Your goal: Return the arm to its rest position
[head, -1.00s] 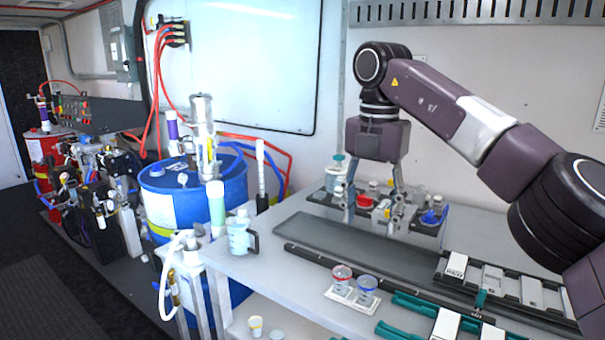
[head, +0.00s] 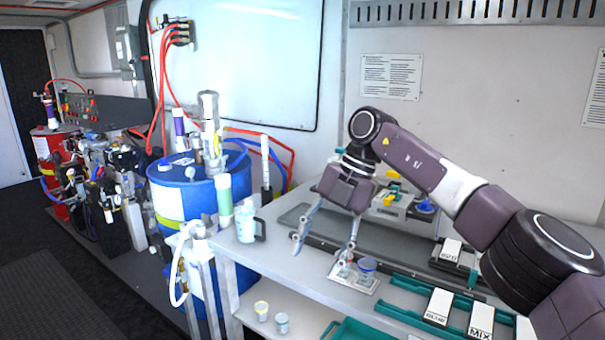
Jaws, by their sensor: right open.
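My right arm comes in from the right side of the head view, over the workbench (head: 236,258). Its purple-grey links bend down to the right gripper (head: 322,250), which is open and empty. The fingers point down and toward the viewer, between the white pitcher and the two small cups. One finger overlaps the small cups (head: 367,266) in the picture; I cannot tell whether it touches them. My left gripper is not in view.
A white pitcher (head: 246,227) with a dark handle stands at the bench's left end. A blue drum (head: 200,197) stands beyond it. Labelled blocks (head: 439,305) sit in teal trays at the right. Two cups (head: 262,309) stand on the lower shelf. A dark tray (head: 295,215) lies behind the gripper.

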